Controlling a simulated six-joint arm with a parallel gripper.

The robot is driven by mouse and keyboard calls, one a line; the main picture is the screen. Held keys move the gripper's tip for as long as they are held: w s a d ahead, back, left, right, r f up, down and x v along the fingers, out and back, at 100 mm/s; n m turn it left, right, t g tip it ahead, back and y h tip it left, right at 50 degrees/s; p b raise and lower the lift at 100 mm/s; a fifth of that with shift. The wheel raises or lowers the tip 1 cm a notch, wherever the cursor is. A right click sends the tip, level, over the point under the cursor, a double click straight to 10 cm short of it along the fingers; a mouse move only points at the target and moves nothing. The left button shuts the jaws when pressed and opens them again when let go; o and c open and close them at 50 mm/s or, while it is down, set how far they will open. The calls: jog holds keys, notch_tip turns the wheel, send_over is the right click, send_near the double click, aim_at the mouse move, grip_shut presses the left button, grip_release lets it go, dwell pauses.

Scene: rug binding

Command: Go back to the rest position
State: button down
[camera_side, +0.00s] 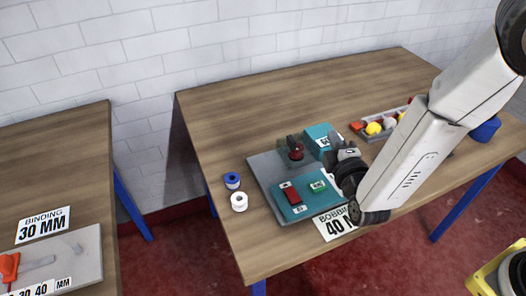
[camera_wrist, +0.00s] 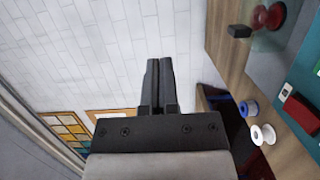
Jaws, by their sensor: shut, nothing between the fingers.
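My gripper (camera_wrist: 157,84) points out sideways toward the white wall in the wrist view, its two dark fingers together with nothing between them. In the side view my gripper (camera_side: 348,152) is above the right part of the grey plate (camera_side: 259,164) on the wooden table; its fingertips are hard to make out there. A red block (camera_side: 291,194) and a small green block (camera_side: 318,186) sit on the teal surface of the plate. A dark red round part (camera_side: 296,152) stands at the back of the plate.
A blue spool (camera_side: 231,180) and a white spool (camera_side: 239,202) stand left of the plate. A teal box (camera_side: 321,138) is behind it. A tray (camera_side: 357,127) with coloured pieces and a blue container (camera_side: 486,129) are on the right. A second table (camera_side: 70,150) is at left. The back-left tabletop is clear.

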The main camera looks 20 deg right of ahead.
jog(key=s+d+f+m+g+y, duration=0.1)
jog(key=s+d+m+g+y, duration=0.3)
jog(key=s+d+m+g, duration=0.9)
jog(key=shift+s+d+f+m+g, duration=0.25)
jog(key=shift+d+m+g, duration=0.1)
jog(key=shift+m+g, duration=0.65)
dwell(0.8)
